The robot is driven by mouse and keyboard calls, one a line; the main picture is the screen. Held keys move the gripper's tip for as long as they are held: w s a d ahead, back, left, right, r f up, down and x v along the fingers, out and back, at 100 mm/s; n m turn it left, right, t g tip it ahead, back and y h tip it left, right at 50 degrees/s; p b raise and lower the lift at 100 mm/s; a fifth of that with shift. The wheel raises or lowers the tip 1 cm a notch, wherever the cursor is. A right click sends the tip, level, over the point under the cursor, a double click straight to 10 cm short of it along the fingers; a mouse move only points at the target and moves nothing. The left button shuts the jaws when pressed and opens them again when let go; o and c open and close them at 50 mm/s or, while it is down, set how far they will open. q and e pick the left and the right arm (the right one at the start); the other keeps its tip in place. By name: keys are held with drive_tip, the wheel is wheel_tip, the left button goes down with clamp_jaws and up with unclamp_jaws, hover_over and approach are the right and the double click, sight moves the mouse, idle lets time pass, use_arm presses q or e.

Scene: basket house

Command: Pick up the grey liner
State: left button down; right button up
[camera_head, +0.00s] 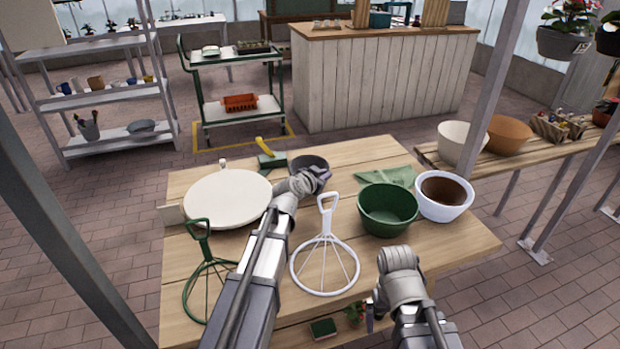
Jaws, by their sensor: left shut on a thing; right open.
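The grey liner (300,161) is a dark grey round bowl near the table's back edge, partly hidden by my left gripper. My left gripper (321,174) reaches over the table from the front and is shut on the liner's near right rim. I cannot tell whether the liner touches the table. My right gripper (374,310) is open and empty at the table's front edge, low and partly hidden by its own wrist.
On the wooden table (360,150) are a round cream board (228,198), a green wire hanger (206,280), a white wire hanger (325,262), a green bowl (388,212), a white pot (444,207) with brown inside, and a green cloth (388,176). A yellow-handled tool (267,150) lies behind.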

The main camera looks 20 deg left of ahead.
drive_tip(key=shift+r, duration=0.1)
use_arm(q)
wheel_tip(320, 180, up, 10)
drive_tip(key=p, duration=1)
use_arm(e)
wheel_tip(320, 180, up, 10)
